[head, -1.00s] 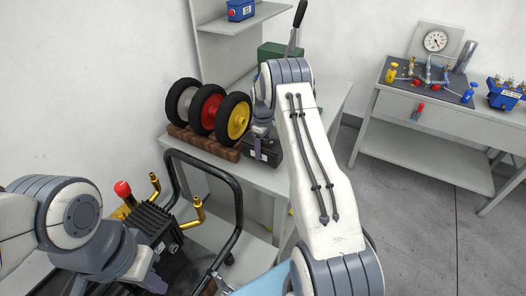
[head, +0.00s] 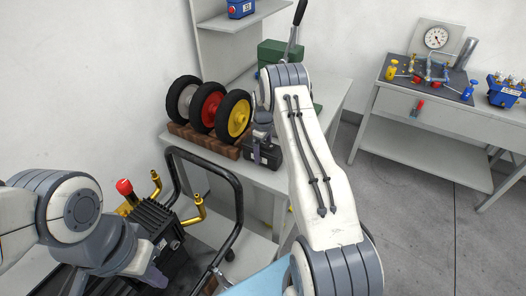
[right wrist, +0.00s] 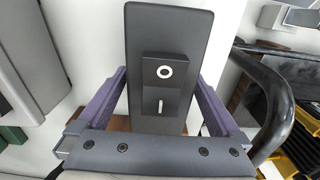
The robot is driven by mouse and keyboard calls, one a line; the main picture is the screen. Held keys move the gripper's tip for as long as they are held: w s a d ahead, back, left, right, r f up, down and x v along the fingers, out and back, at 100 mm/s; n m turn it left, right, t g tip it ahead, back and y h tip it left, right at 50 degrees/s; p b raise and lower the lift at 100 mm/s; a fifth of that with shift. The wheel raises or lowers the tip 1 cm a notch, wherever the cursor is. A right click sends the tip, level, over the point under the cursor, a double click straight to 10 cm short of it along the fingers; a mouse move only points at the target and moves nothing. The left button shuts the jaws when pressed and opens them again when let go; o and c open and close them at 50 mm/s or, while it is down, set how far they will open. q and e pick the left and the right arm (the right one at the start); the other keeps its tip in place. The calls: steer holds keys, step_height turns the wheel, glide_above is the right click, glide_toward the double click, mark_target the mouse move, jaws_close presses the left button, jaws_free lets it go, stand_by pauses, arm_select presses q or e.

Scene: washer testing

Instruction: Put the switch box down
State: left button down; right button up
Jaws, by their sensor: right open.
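The switch box (right wrist: 135,55) is a dark slab with a raised switch block marked with a white ring and bar in the right wrist view. In the head view the dark box (head: 264,155) is on the grey workbench, beside the wheel rack, partly hidden by my arm. My right gripper (right wrist: 161,82) is open, with one purple finger on each side of the box; light gaps show beside it. In the head view my right gripper (head: 262,128) is just above the box. My left gripper (head: 152,277) is low at left over the machine; its jaws are unclear.
A wooden rack (head: 207,141) with grey, red and yellow-hubbed wheels stands left of the box. A green case (head: 280,52) is behind. A black-framed pressure washer (head: 160,225) stands in front. Another table (head: 430,120) with gauge and valves is at right.

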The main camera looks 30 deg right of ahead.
step_height(320, 180, up, 11)
steer(key=b, duration=0.3)
steer(key=shift+b, duration=0.35)
steer(key=shift+r, duration=0.65)
steer(key=s+a+r, duration=0.3)
steer(key=a, duration=0.5)
steer(key=s+a+r, duration=0.3)
steer(key=a, duration=0.5)
steer(key=s+a+r, duration=0.3)
steer(key=s+a, duration=0.1)
steer(key=a, duration=0.4)
steer(key=s+a+r+n, duration=0.1)
steer(key=s+a+r, duration=0.1)
steer(key=s+a, duration=0.7)
steer(key=s+f+y, duration=0.1)
steer(key=s+f, duration=0.1)
steer(key=s, duration=1.6)
steer(key=shift+s+d+f, duration=0.2)
steer(key=shift+s, duration=0.1)
